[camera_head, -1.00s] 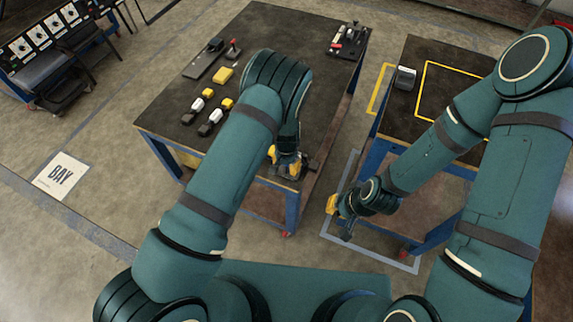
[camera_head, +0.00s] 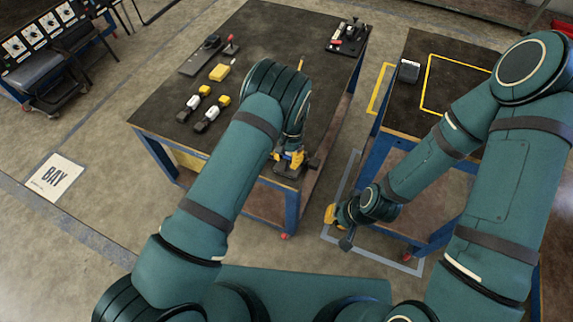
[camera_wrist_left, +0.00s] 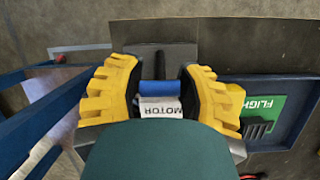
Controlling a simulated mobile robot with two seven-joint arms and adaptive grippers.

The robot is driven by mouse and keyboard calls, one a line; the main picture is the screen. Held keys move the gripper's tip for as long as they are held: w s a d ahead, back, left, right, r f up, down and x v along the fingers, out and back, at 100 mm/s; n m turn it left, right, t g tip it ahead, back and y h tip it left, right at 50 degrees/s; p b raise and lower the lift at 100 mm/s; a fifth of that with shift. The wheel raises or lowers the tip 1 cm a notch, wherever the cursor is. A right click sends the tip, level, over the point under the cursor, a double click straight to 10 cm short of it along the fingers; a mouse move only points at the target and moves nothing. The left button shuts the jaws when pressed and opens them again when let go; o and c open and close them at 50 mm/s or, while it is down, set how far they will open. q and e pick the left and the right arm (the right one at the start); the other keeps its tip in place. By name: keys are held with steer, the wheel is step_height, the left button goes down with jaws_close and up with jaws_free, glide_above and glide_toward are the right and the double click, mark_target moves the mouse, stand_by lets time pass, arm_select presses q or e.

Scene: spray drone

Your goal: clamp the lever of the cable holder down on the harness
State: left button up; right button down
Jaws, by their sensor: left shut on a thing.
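My left gripper (camera_head: 290,158) is at the table's near right corner, over the dark base of the cable holder (camera_head: 288,171). In the left wrist view its two yellow fingers (camera_wrist_left: 161,97) are closed in around a short blue piece (camera_wrist_left: 160,87) and a white label reading MOTOR (camera_wrist_left: 160,107). I cannot tell whether the blue piece is part of the harness or of the lever. A grey plate with a black bar (camera_wrist_left: 158,60) shows just beyond. My wrist hides the rest. My right gripper (camera_head: 338,222) hangs low beside the second table, its fingertips too small to read.
The dark table (camera_head: 262,30) carries several white and yellow blocks (camera_head: 207,119), a grey plate with a red-knobbed lever (camera_head: 231,42) and a tool tray (camera_head: 348,38). A green FLIGHT card (camera_wrist_left: 262,112) lies in a blue-edged tray. A second table (camera_head: 405,100) stands right, across a gap.

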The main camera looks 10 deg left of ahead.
arm_select(q)
steer(key=b, duration=0.1)
steer(key=w+g+b, duration=0.1)
steer(key=b, duration=0.1)
steer(key=shift+d+f+g+y, duration=0.2)
steer(key=shift+f+g+y, duration=0.1)
steer(key=shift+r+g+b, duration=0.2)
steer(key=shift+g+b, duration=0.1)
steer(key=shift+b, duration=0.15)
steer(key=shift+r, duration=0.1)
steer(key=o, duration=1.3)
steer(key=v, duration=1.2)
